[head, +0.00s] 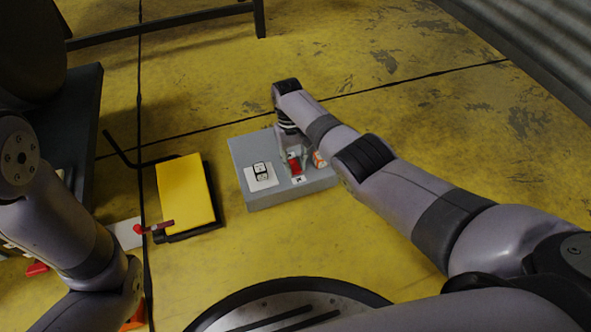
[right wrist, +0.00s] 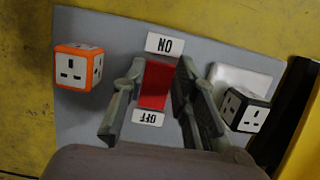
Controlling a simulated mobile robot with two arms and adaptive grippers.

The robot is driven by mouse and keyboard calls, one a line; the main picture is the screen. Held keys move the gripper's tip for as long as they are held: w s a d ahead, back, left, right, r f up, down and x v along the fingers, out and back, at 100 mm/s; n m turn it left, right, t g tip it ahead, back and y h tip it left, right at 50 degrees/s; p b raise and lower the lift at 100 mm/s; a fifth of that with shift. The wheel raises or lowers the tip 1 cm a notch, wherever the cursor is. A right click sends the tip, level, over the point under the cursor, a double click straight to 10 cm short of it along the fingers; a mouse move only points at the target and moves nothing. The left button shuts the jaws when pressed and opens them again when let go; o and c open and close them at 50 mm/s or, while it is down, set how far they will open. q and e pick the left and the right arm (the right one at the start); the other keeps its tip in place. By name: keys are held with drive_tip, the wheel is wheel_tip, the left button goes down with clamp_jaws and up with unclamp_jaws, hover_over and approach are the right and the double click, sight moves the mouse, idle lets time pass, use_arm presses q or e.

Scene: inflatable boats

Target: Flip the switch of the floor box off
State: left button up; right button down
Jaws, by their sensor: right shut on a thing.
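The grey floor box (head: 279,193) lies on the yellow floor in the middle of the head view, and its top fills much of the right wrist view (right wrist: 120,35). Its red switch (right wrist: 154,86) sits between an ON label (right wrist: 165,44) and an OFF label (right wrist: 148,118); the switch also shows in the head view (head: 294,166). My right gripper (right wrist: 157,82) is over the box, its fingers on either side of the switch and shut on it. I cannot tell which way the switch is tilted. My left gripper is not in view; only its arm shows.
An orange-edged socket cube (right wrist: 78,67) and a black-edged one (right wrist: 243,109) stand on the box, flanking the switch. A yellow foot pump (head: 185,190) lies left of the box. A dark bench (head: 80,120) stands at far left. The floor behind the box is clear.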

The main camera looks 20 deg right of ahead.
sight(291, 161)
idle(0.3)
drive_tip(key=c, duration=1.3)
unclamp_jaws()
drive_tip(key=shift+r, duration=0.1)
drive_tip(key=v, duration=1.1)
drive_tip(key=shift+w+r, duration=0.2)
drive_tip(key=shift+r, duration=0.15)
drive_tip(key=shift+w, duration=0.1)
